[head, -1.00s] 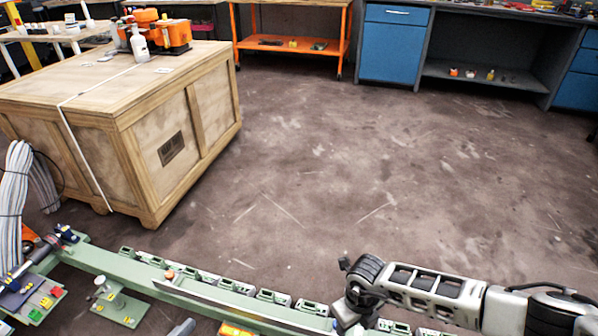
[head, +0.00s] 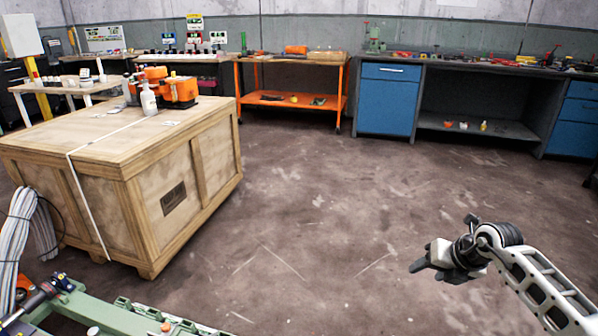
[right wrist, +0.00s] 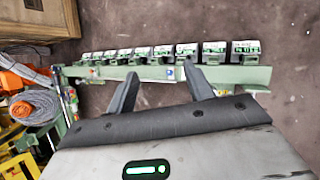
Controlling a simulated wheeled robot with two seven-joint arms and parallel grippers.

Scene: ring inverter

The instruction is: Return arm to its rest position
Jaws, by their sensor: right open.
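My right gripper (head: 432,262) is at the lower right of the head view, over open floor, with its fingers pointing left. In the right wrist view its two fingers (right wrist: 158,88) stand apart with nothing between them. Beyond them in that view lies the green ring inverter rail (right wrist: 140,72) with a row of small blocks along it, apart from the fingers. Part of the green machine (head: 110,312) shows at the lower left of the head view. My left gripper is not in view.
A wooden crate (head: 150,215) stands at the left with an orange device (head: 170,88) and a white bottle (head: 148,99) on top. An orange cart (head: 290,102) and blue cabinets (head: 388,105) line the back. The middle floor (head: 320,200) is clear. Grey hoses (head: 22,240) hang at far left.

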